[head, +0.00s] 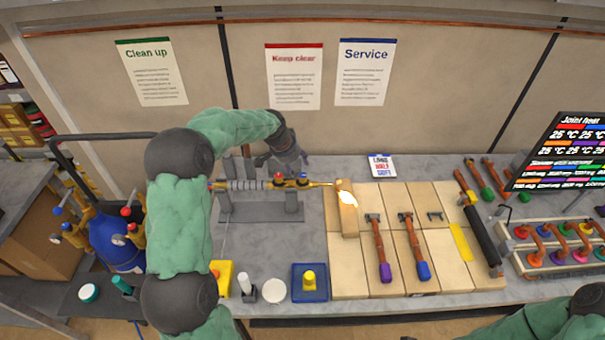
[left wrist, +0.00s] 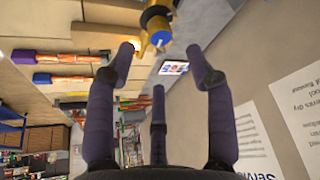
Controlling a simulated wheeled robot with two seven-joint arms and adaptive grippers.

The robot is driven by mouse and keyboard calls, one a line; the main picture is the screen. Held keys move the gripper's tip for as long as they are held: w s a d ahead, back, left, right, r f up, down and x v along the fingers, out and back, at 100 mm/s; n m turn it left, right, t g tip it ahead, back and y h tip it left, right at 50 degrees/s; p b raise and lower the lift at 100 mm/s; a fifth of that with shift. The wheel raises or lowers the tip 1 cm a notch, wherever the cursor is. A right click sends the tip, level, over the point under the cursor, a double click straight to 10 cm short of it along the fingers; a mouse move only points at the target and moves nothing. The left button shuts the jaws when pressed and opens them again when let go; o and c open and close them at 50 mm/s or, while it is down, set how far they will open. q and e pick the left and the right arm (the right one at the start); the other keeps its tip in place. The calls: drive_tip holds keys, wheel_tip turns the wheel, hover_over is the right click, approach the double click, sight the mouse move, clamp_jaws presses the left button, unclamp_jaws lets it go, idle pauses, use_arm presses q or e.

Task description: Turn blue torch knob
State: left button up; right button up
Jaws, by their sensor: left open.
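The torch is a brass tube (head: 320,184) lying level on a grey stand (head: 262,208), with a flame (head: 346,197) at its right end. It has a red knob (head: 278,179) and, to the right, a blue knob (head: 303,179). My left gripper (head: 284,160) is open and empty, just above and behind the torch near the knobs. In the left wrist view the blue knob (left wrist: 160,39) on the brass body shows at the top, between the spread tips of my left gripper (left wrist: 162,62). I cannot tell whether a finger touches it. My right gripper is out of view.
A blue tray (head: 310,283) with a yellow piece stands in front of the torch stand. A blue gas cylinder (head: 117,243) stands at the left. The wall with posters is close behind my left gripper.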

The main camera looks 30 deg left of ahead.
sight(302, 175)
use_arm(q)
drive_tip(key=x, duration=0.7)
drive_tip(key=shift+w+f, duration=0.25)
drive_tip(key=c, duration=1.1)
